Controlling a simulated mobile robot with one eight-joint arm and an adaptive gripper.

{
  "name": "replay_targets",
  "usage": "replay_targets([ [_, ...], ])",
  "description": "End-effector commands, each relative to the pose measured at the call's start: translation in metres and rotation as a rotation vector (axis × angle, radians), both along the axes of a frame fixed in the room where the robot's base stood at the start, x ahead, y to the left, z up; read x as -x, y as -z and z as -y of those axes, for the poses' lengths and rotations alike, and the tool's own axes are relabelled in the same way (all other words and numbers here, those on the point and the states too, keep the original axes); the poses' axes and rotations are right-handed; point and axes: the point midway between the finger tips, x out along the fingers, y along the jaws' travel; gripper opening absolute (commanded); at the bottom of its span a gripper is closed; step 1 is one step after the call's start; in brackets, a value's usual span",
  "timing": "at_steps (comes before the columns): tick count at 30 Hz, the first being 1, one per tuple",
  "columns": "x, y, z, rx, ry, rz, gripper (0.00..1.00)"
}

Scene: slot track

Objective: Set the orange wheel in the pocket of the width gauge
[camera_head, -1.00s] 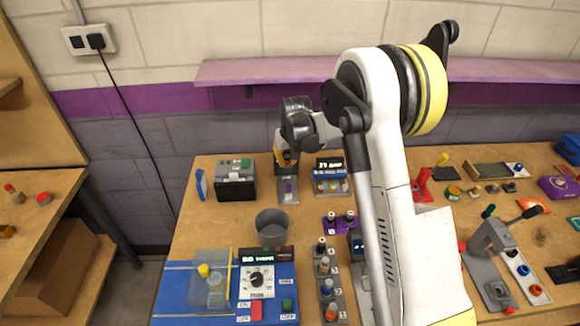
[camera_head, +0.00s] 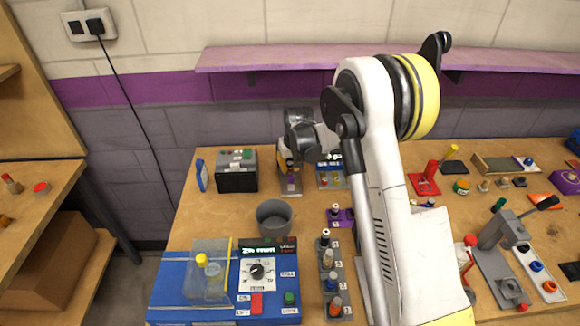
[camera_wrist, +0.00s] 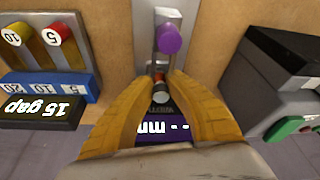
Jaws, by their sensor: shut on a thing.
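The width gauge is a narrow grey bar with a purple knob (camera_wrist: 169,39). In the head view the gauge (camera_head: 291,188) stands at the back of the bench. My gripper (camera_wrist: 160,92) is over the gauge, fingers closed on a small part. That part, which I take as the orange wheel (camera_wrist: 159,77), shows a reddish-orange band and a pale round end; the fingers hide most of it. The pocket is hidden under it, and I cannot tell whether they touch. In the head view my gripper (camera_head: 287,164) hides the gauge's rear.
A dark box with a green button (camera_head: 237,172) stands left of the gauge. A gap unit with yellow and red knobs (camera_wrist: 45,45) stands on its other side. A grey cup (camera_head: 274,217) and a blue machine (camera_head: 185,287) are nearer the front. A purple shelf (camera_head: 300,58) runs behind.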

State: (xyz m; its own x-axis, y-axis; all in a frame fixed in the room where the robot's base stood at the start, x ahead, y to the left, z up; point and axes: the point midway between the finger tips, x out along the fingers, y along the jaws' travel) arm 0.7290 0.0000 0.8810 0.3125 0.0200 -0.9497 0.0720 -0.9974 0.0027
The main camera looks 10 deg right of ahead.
Motion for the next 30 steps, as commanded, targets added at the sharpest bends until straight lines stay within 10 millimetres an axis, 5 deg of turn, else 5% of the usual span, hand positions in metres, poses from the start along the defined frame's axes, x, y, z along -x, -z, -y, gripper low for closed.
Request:
replay_targets([
  [23, 0.0001, 0.0039, 0.0000, 0.000, 0.000, 0.000, 0.00],
  [24, 0.0000, 0.0038, 0.0000, 0.000, 0.000, 0.000, 0.21],
  [26, 0.0000, 0.0035, 0.0000, 0.000, 0.000, 0.000, 0.37],
  [30, 0.0000, 0.0035, 0.0000, 0.000, 0.000, 0.000, 0.37],
])
